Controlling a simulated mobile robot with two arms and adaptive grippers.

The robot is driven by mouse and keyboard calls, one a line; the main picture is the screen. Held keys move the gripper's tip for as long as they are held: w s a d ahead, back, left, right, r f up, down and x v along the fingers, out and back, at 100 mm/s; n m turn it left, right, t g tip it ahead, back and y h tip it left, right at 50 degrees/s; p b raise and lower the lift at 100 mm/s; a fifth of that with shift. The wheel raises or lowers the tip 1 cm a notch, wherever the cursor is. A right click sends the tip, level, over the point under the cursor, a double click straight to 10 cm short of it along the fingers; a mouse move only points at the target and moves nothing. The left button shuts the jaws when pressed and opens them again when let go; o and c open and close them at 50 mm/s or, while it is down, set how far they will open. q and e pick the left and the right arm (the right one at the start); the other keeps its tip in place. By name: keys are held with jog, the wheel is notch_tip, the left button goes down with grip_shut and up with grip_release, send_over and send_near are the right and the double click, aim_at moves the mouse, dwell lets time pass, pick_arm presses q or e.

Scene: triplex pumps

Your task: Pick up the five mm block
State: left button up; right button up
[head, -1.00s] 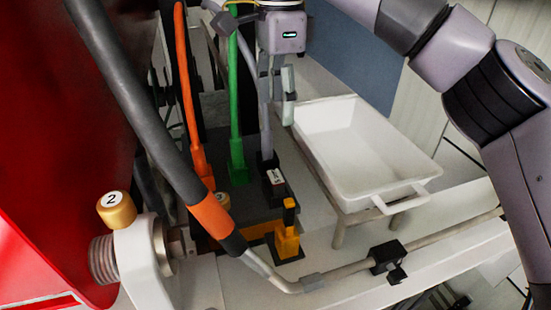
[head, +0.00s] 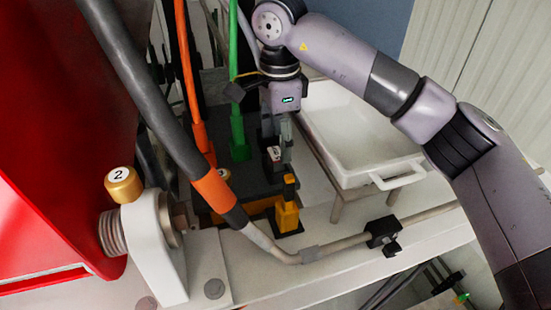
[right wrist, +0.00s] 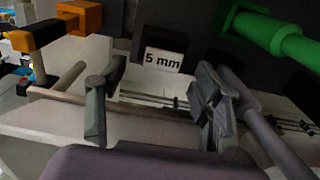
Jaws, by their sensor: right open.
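The five mm block is dark with a white "5 mm" label (right wrist: 163,60), seen at the top middle of the right wrist view. In the head view the block (head: 272,163) stands on the dark rack, between the green and yellow-orange pieces. My right gripper (head: 285,142) points down just above and beside it, and partly hides it. In the right wrist view its two fingers (right wrist: 158,95) are spread apart, with the label framed between them and nothing held. I cannot tell whether a finger touches the block. My left gripper is not in view.
A green piece (head: 239,138) and an orange piece (head: 198,135) with tall stems stand left of the block. A yellow-orange piece (head: 287,215) stands in front. A white tray (head: 402,181) is at the right. A thick grey hose (head: 150,105) crosses at the left.

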aim_at(279, 151)
jog(key=shift+w+f+p, duration=0.1)
jog(key=shift+f+p, duration=0.45)
jog(key=shift+f, duration=1.45)
jog(key=shift+c, duration=0.4)
jog(key=c, duration=1.2)
jog(key=shift+o, duration=0.2)
jog(key=shift+r, duration=0.1)
